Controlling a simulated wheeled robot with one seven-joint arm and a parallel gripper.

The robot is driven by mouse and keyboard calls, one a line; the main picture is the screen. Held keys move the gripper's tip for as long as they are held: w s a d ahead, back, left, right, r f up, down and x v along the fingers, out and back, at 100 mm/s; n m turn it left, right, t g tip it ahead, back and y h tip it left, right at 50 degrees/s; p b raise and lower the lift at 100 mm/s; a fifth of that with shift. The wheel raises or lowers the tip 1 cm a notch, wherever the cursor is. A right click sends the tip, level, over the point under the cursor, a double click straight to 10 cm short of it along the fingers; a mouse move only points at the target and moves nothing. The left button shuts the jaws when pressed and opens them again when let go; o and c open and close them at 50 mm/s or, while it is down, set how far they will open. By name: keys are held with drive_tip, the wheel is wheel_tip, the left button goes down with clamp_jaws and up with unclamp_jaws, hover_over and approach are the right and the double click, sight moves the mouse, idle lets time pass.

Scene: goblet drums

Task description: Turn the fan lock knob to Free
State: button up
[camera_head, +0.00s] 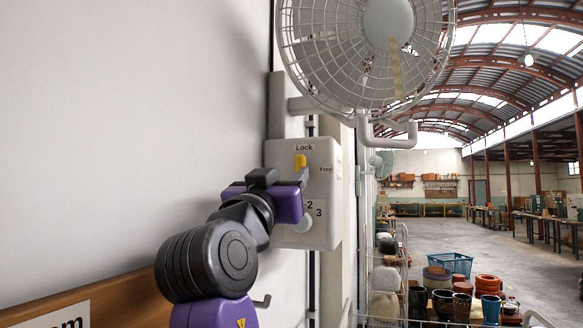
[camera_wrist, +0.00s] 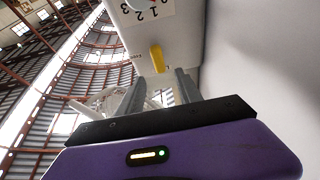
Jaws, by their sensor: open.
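The yellow fan lock knob (camera_head: 300,161) stands upright on the front of a white control box (camera_head: 325,205), just under the "Lock" label (camera_head: 304,148). The "Free" label (camera_head: 326,169) is to its right. My gripper (camera_head: 302,176) is just below the knob in the head view, with its purple body hiding part of the box. In the wrist view, my gripper (camera_wrist: 159,76) is open, and the knob (camera_wrist: 157,59) shows in the gap between the fingers, near their tips. I cannot tell whether a finger touches it.
A caged white fan (camera_head: 370,45) hangs above the box on a wall bracket. A round dial (camera_head: 302,223) with numbers is low on the box. The white wall (camera_head: 150,120) is close on the left. Pots and a blue basket (camera_head: 450,263) stand at lower right.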

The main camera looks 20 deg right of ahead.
sight(299, 164)
drive_tip(key=p+x, duration=0.2)
drive_tip(key=x, duration=0.5)
drive_tip(key=shift+s+r+p, duration=0.1)
drive_tip(key=shift+p, duration=0.25)
drive_tip(key=shift+w+d+r, duration=0.1)
drive_tip(key=shift+w+d, duration=0.1)
drive_tip(key=shift+w, duration=0.2)
clamp_jaws()
